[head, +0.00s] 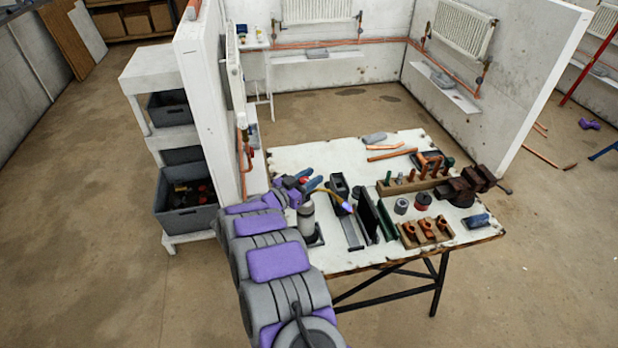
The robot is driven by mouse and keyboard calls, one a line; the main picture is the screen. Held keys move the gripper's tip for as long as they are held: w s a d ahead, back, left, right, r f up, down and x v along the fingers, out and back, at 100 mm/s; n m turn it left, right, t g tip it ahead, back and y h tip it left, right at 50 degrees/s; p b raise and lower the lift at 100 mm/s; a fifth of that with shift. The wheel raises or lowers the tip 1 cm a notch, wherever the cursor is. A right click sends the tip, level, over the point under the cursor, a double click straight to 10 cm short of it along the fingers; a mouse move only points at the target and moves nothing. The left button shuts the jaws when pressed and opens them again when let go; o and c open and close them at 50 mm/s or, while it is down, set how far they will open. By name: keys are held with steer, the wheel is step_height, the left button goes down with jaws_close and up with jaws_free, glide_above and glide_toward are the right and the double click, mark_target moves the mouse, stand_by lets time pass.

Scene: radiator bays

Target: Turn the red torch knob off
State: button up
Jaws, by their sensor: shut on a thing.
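The torch has a grey cylinder (307,222) standing upright near the left edge of the workbench. Its brass tube (333,197) curves to the right, with a pale bluish-violet flame (348,207) at the tip. My gripper (309,178) reaches the top of the torch from the left.
The white workbench (340,258) holds a black stand (367,217) right of the torch, a wooden rack (412,184), a fittings block (426,232) and a dark vise (466,188). A white partition (210,110) and a shelf with grey bins (187,208) stand left. The floor in front is clear.

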steer(key=shift+f+m+g+h+b, duration=0.15)
steer(key=shift+m+g+h+b, duration=0.3)
steer(key=shift+m+g+h, duration=0.3)
steer(key=shift+s+d+m+g+h+b, duration=0.15)
steer(key=shift+m+g+h+b, duration=0.25)
steer(key=shift+m+g+h, duration=0.45)
steer(key=shift+s+d+m+g+h+b, duration=0.1)
steer(key=shift+d+m+g+h+b, duration=0.25)
steer(key=shift+g, duration=0.75)
steer(key=shift+a+m+g+h+b, duration=0.15)
steer(key=shift+m+g+h+b, duration=0.15)
steer(key=shift+m+g, duration=0.55)
steer(key=shift+s+r+m+g, duration=0.1)
steer(key=shift+r+m+g, duration=0.15)
steer(key=shift+g, duration=0.4)
steer(key=o, duration=1)
steer(key=shift+o, duration=0.2)
